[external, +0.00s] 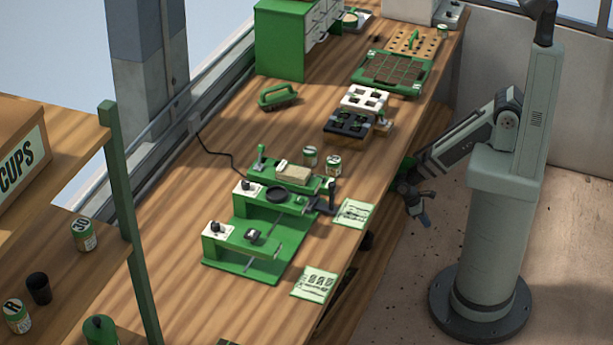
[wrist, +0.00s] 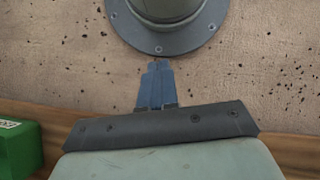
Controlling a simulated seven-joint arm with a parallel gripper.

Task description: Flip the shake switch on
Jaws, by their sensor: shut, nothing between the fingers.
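The green seeder machine (external: 240,268) stands on the wooden bench, left of my gripper. It has two white-fronted blocks with small black knobs, one at the upper block (external: 247,187) and one at the lower block (external: 215,229). A black upright lever (external: 332,195) is at its right side. I cannot tell which of these parts is the shake switch or how it is set. My gripper (external: 425,221) hangs off the bench's right edge, pointing down, apart from the machine. Its blue fingers (wrist: 157,68) are together and empty in the wrist view.
Printed cards (external: 353,213) lie by the machine along the bench edge. Small labelled cans (external: 333,163) and a green brush (external: 279,97) stand farther back. A green soil tray (external: 426,88) is at the back right. Bench left of the machine is clear.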

